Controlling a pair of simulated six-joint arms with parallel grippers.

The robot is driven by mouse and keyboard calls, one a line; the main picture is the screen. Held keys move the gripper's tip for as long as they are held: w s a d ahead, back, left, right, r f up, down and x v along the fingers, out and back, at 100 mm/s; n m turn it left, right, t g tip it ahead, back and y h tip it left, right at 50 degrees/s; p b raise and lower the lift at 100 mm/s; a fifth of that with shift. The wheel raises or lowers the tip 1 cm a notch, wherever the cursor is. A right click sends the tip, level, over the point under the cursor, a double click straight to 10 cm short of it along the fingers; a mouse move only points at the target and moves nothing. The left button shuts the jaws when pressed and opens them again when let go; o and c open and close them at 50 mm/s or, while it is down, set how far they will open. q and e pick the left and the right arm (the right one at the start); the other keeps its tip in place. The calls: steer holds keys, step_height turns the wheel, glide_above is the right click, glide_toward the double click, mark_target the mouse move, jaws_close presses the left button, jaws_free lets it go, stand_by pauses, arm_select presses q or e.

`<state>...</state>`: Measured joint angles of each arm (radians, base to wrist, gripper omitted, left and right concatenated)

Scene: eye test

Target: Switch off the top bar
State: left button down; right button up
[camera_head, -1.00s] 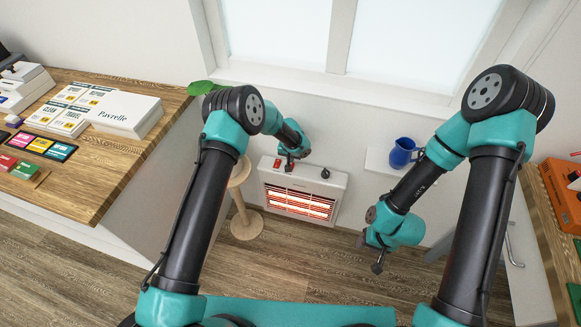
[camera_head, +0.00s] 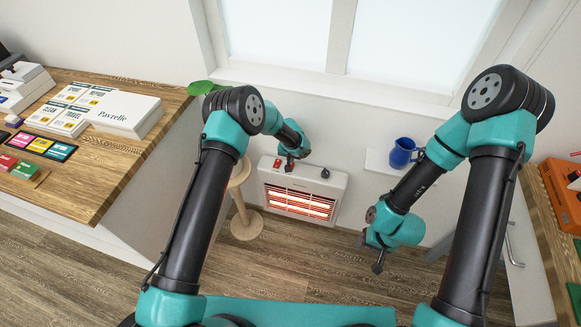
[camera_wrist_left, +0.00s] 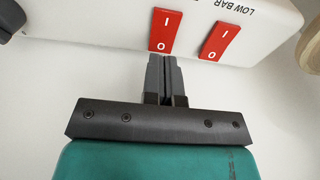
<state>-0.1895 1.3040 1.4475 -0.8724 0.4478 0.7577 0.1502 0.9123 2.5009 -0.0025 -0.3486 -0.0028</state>
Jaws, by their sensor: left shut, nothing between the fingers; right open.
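The white heater (camera_head: 335,190) stands low against the wall in the head view, with glowing orange bars (camera_head: 300,203) behind its front grille. The left wrist view shows two red rocker switches marked I and O on its white casing: one (camera_wrist_left: 164,30) straight ahead of the fingers, one (camera_wrist_left: 221,41) to its right near the upside-down words "LOW BAR". My left gripper (camera_head: 289,168) is over the heater's top. In the left wrist view its fingers (camera_wrist_left: 165,58) are shut and empty at the O end of the left switch; contact is unclear. My right gripper (camera_head: 377,268) is open, low, right of the heater.
A dark knob (camera_head: 325,173) sits on the heater's top, right of my left gripper. A wooden stand (camera_head: 245,222) is close on the heater's left. A blue jug (camera_head: 402,152) stands on a white ledge to the right. The floor in front is clear.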

arm_select(q)
steer(key=shift+f, duration=1.15)
stand_by(0.8)
steer(key=shift+r, duration=0.15)
steer(key=shift+r, duration=3.4)
steer(key=shift+s, duration=0.1)
steer(key=shift+s+a+f, duration=0.2)
steer(key=shift+s+a, duration=0.05)
steer(key=s+a+n+h, duration=0.1)
steer(key=s+a, duration=0.4)
steer(key=s, duration=0.7)
steer(key=s+a+n+h, duration=0.1)
steer(key=s+a, duration=0.5)
steer(key=s, duration=0.6)
steer(key=s+a+n+g+h, duration=0.1)
steer(key=s+a, duration=0.5)
steer(key=s, duration=0.7)
steer(key=shift+a+f+n, duration=0.15)
steer(key=shift+f+n, duration=0.05)
steer(key=shift+n, duration=0.4)
